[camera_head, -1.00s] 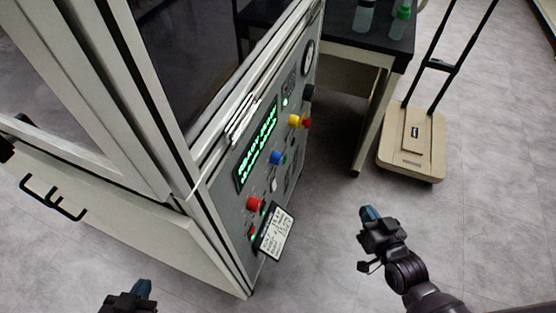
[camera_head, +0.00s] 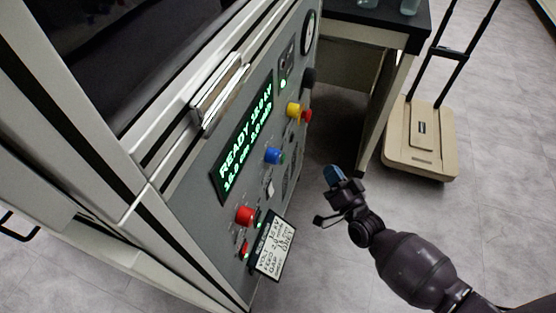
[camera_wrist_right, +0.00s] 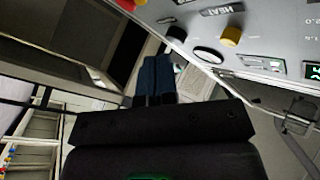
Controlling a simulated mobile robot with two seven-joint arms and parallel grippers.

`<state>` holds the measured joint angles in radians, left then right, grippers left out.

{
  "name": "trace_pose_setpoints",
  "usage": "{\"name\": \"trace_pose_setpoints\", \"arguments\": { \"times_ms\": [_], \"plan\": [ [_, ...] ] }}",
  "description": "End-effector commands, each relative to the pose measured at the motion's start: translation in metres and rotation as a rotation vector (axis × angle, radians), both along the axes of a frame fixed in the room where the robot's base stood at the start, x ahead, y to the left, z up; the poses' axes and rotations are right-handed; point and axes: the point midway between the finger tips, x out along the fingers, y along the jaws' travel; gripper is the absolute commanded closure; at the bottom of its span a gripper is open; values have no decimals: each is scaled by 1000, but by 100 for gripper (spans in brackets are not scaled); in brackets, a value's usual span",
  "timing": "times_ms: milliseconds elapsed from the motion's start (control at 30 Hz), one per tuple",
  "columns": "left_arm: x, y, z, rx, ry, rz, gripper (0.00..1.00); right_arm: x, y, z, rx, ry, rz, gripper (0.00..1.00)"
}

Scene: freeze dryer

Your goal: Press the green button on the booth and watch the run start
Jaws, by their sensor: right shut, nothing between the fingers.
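The booth's grey control panel (camera_head: 232,205) slants across the middle of the head view. Its lit display (camera_head: 246,137) shows green text starting "READY". A small green part (camera_head: 282,158), perhaps the green button, shows beside the blue knob (camera_head: 272,155), partly hidden by it. My right gripper (camera_head: 334,175), with blue fingertips, is shut and empty. It is in front of the panel, to the right of the blue knob and apart from it. Its fingers (camera_wrist_right: 157,78) also show in the right wrist view, below the panel. My left gripper is not in view.
A red knob (camera_head: 244,215), a yellow knob (camera_head: 293,110) and a tilted card (camera_head: 273,246) stick out from the panel. A dark-topped table (camera_head: 375,35) stands behind. A beige cart (camera_head: 420,140) stands at right.

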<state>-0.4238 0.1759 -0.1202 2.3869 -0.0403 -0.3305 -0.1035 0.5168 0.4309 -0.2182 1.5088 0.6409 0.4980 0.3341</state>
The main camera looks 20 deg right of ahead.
Motion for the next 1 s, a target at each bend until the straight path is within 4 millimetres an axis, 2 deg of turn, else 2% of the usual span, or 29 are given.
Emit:
{"name": "trace_pose_setpoints", "arguments": {
  "times_ms": [467, 667, 1000],
  "plan": [
    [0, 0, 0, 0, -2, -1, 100, 3, 2, 1, 5, -4, -1, 100],
    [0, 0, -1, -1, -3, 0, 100, 12, 16, 0, 6, -6, 0, 100],
    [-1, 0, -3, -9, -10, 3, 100, 35, 49, 0, 6, -3, 0, 100]
  ]
}}
